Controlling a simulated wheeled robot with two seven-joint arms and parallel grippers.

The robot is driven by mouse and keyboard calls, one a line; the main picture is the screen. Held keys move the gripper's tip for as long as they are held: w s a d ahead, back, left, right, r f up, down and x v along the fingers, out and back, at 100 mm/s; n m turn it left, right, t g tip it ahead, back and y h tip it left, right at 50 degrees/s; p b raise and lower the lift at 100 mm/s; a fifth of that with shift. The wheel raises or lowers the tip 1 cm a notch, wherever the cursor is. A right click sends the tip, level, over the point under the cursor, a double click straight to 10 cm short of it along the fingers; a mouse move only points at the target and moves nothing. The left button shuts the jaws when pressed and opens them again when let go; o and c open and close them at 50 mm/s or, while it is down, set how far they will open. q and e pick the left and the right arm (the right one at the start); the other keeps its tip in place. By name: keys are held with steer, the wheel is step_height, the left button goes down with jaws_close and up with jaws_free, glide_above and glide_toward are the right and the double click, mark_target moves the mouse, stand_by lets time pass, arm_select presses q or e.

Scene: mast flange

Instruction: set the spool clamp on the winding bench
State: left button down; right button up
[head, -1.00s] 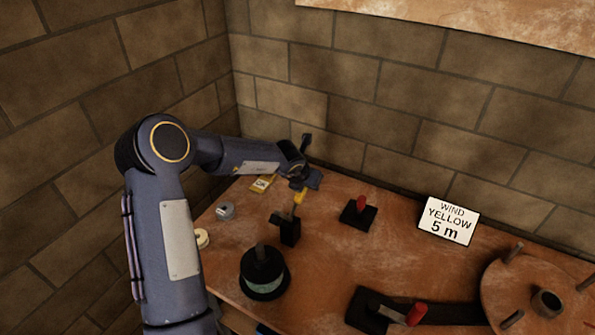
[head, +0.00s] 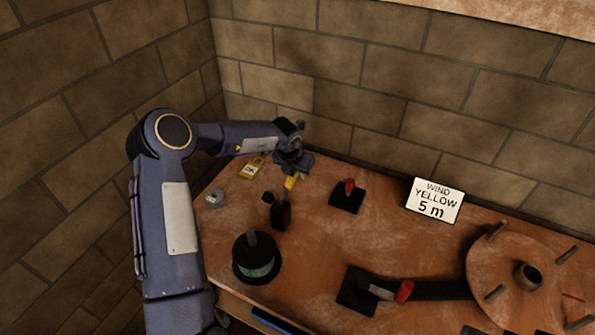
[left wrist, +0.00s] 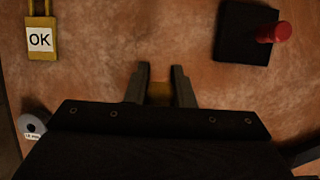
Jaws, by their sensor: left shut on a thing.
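Two black bases with red handles, one behind (head: 346,197) and one in front (head: 362,298), stand on the bench. I cannot tell which part is the spool clamp. My right gripper is out of view.
A black spool with a green band (head: 256,260) stands at the front left. A yellow OK tag (head: 251,168) and a small grey roll (head: 214,198) lie at the left. A sign reading "WIND YELLOW 5 m" (head: 433,200) and a pegged wheel (head: 520,255) are right. Brick walls close the back and left.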

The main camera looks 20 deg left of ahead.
arm_select(q)
steer(key=c, duration=1.2)
jaws_free()
steer(key=shift+f, duration=0.1)
steer(key=shift+c, duration=0.2)
steer(key=b+v, duration=0.1)
steer(key=v, duration=0.7)
steer(key=shift+a, duration=0.1)
